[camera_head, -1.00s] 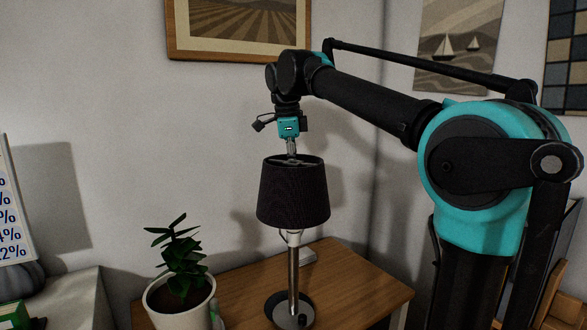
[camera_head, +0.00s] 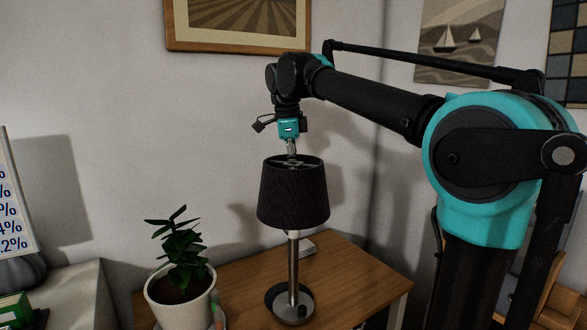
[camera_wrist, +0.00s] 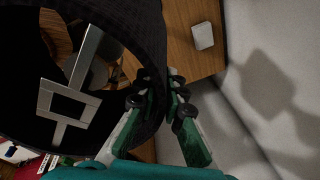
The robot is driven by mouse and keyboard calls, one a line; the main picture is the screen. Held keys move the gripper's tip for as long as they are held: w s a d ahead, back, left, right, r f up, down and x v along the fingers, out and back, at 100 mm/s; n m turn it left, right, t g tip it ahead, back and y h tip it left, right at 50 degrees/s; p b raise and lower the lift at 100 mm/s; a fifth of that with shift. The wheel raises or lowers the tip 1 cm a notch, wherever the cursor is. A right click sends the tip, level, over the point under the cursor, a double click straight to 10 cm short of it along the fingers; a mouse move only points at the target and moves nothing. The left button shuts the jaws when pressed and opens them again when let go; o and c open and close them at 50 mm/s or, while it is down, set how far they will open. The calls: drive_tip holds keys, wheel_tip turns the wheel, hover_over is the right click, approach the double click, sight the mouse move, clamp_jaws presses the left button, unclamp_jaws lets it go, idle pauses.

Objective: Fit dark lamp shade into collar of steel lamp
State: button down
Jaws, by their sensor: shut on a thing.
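The dark lamp shade (camera_head: 293,195) hangs upright directly over the steel lamp (camera_head: 293,265), which stands on the wooden table. The shade's lower edge hides most of the lamp's collar (camera_head: 293,234); only a pale bit shows, so I cannot tell whether the fitting is seated. My gripper (camera_head: 291,153) points down at the shade's top rim. In the wrist view, my gripper (camera_wrist: 162,90) is shut on the shade wall (camera_wrist: 145,45). A pale metal cross-piece with a square ring (camera_wrist: 65,103) shows inside the shade.
A potted plant (camera_head: 180,298) stands left of the lamp on the wooden table (camera_head: 350,278). A small white object (camera_head: 307,246) lies behind the lamp and shows in the wrist view (camera_wrist: 203,36). The wall is close behind. Table right of the lamp is clear.

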drive_tip(key=shift+f, duration=2)
drive_tip(key=c, duration=1.5)
unclamp_jaws()
drive_tip(key=shift+c, duration=0.2)
wheel_tip(320, 180, up, 12)
drive_tip(key=s+a, duration=0.1)
drive_tip(key=shift+s, duration=0.35)
drive_tip(key=shift+f, duration=0.1)
